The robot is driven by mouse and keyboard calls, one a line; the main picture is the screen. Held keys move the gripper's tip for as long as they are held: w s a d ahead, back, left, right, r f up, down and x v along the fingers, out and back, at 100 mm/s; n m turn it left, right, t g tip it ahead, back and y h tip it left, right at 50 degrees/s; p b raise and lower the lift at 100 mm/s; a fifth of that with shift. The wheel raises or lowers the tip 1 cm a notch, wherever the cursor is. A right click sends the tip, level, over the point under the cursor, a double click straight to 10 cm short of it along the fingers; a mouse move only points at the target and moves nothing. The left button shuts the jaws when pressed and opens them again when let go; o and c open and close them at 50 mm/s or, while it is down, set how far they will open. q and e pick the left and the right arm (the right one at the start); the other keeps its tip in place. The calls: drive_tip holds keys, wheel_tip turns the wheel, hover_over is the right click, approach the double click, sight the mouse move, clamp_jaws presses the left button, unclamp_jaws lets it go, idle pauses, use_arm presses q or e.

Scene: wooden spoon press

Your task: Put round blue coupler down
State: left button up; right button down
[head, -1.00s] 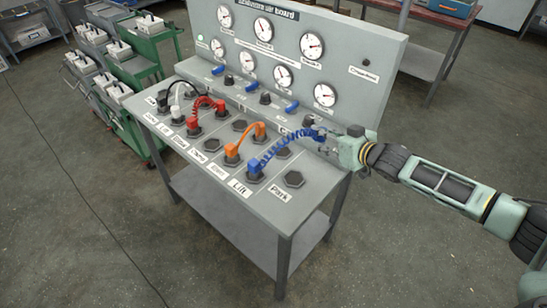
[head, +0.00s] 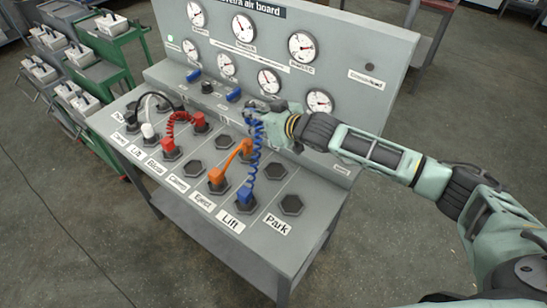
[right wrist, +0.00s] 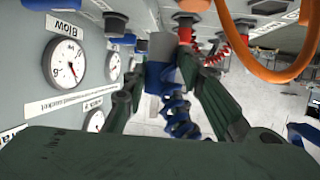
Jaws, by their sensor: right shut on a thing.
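My right gripper (head: 262,108) is shut on the round blue coupler (right wrist: 157,77), which shows between its fingers in the right wrist view. It is raised above the panel, in front of the gauge board. The coupler is mostly hidden by the fingers in the head view. The Park socket (head: 292,205) is empty. My left gripper is not in view.
An orange hose (head: 232,158) and a red hose (head: 180,118) loop between panel sockets; a white plug (head: 147,130) sits farther left. Several hexagonal sockets, such as one at mid panel (head: 193,168), are empty. The gauge board (head: 345,75) stands behind, with blue levers at its foot.

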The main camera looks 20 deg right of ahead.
drive_tip(key=s+d+f, duration=0.1)
drive_tip(key=s, duration=0.2)
drive_tip(key=s+d+f+p, duration=0.1)
drive_tip(key=s+f, duration=0.1)
drive_tip(key=s, duration=0.1)
drive_tip(key=s+d+f, duration=0.2)
drive_tip(key=s, duration=0.1)
drive_tip(key=shift+s+d+f+p, duration=0.1)
drive_tip(key=shift+s+f+p, duration=0.05)
drive_tip(key=shift+s+p, duration=0.2)
drive_tip(key=shift+s+d+f, duration=0.1)
drive_tip(key=shift+s+f, duration=0.15)
drive_tip(key=shift+s, duration=0.05)
wheel_tip(320, 180, down, 3)
drive_tip(key=shift+w+f, duration=0.1)
drive_tip(key=shift+f, duration=0.5)
drive_tip(key=c, duration=1.6)
unclamp_jaws()
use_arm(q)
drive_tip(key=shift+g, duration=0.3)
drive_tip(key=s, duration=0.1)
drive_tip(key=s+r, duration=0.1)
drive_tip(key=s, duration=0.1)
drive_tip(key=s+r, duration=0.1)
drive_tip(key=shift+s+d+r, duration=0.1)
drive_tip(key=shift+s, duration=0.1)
use_arm(e)
drive_tip(key=shift+o, duration=1)
